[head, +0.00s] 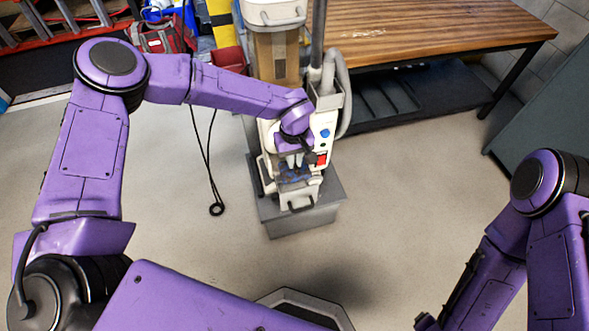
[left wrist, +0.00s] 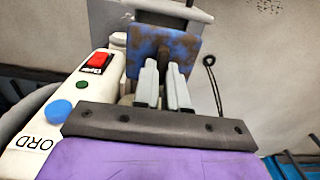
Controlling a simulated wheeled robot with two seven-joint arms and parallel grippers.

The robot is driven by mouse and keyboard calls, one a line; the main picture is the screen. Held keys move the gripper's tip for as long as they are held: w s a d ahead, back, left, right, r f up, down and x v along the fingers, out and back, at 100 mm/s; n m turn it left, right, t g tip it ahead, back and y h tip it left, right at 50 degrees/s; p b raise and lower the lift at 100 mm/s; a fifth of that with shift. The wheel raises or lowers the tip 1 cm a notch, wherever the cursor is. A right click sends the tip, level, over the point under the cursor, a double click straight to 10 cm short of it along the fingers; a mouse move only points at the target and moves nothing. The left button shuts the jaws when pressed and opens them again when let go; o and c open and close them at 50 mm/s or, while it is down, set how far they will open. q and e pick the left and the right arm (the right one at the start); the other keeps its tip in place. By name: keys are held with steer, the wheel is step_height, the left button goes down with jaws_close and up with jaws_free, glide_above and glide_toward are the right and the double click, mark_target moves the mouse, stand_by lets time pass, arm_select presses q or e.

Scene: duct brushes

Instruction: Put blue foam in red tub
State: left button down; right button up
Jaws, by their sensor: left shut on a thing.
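The blue foam (left wrist: 160,45) is a flat, mottled blue and brown piece. It also shows small and dark in the head view (head: 292,174), at the front of a white machine. My left gripper (left wrist: 164,72) is shut on the foam's near edge; in the head view (head: 294,160) it points down at the machine front. A red container (head: 228,60), perhaps the red tub, stands at the back behind my left forearm, partly hidden; its inside cannot be made out. My right arm shows at the right, but its gripper is out of view.
The white machine (head: 322,146) has a red switch and blue knob and stands on a grey base (head: 302,220). A thin black cord with a ring (head: 216,209) hangs left of it. A wooden table (head: 430,35) stands behind right.

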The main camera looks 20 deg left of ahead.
arm_select(q)
step_height(320, 180, up, 6)
steer(key=shift+r+p, duration=0.1)
steer(key=shift+p, duration=0.45)
step_height(320, 180, up, 6)
steer(key=p, duration=0.7)
steer(key=shift+p, duration=0.3)
steer(key=shift+s+a, duration=0.1)
